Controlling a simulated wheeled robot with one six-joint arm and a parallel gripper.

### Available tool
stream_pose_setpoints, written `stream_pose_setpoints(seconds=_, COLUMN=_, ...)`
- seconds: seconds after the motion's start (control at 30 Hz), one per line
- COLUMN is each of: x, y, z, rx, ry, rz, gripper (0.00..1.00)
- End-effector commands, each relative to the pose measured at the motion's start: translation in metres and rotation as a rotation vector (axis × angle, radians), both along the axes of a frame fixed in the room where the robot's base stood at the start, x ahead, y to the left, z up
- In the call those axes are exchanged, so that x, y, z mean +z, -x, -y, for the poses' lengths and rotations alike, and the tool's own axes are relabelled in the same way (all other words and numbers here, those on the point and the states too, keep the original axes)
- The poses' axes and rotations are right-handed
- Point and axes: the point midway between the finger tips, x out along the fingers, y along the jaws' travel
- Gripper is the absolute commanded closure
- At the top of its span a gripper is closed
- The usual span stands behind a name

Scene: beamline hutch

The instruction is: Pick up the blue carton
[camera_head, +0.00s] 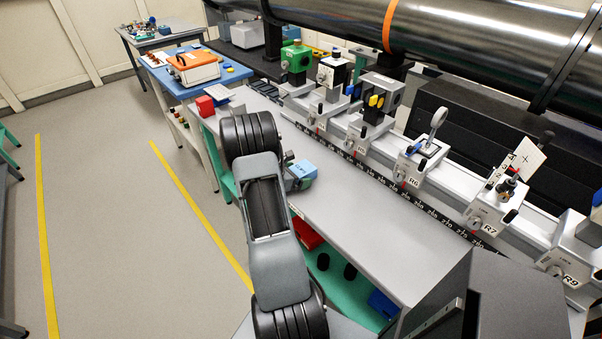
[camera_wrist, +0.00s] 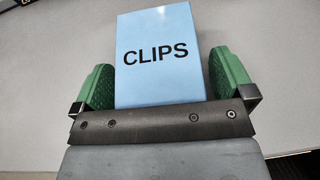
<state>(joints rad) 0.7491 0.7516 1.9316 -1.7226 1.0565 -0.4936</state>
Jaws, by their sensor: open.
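The blue carton (camera_wrist: 158,60), marked CLIPS, stands between the two green fingers of my gripper (camera_wrist: 165,80) in the wrist view. The fingers are open, one on each side of it, and a gap shows beside at least the right finger. In the head view the carton (camera_head: 302,170) is on the grey bench top, near its front edge. My arm hides part of it there, and the gripper is mostly hidden behind my arm.
The grey bench (camera_head: 350,205) is clear to the right of the carton. A rail with several optics mounts (camera_head: 415,165) runs along its back, under a large dark pipe (camera_head: 450,40). A red box (camera_head: 205,106) stands at the far end. A lower green shelf (camera_head: 345,285) holds dark and red items.

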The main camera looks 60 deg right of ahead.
Motion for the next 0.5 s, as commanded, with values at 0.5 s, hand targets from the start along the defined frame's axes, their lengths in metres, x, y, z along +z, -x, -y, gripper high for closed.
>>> stream_pose_setpoints(seconds=0.5, x=-0.0004, y=0.0006, z=0.0014, rx=0.000, ry=0.000, rz=0.001, gripper=0.24)
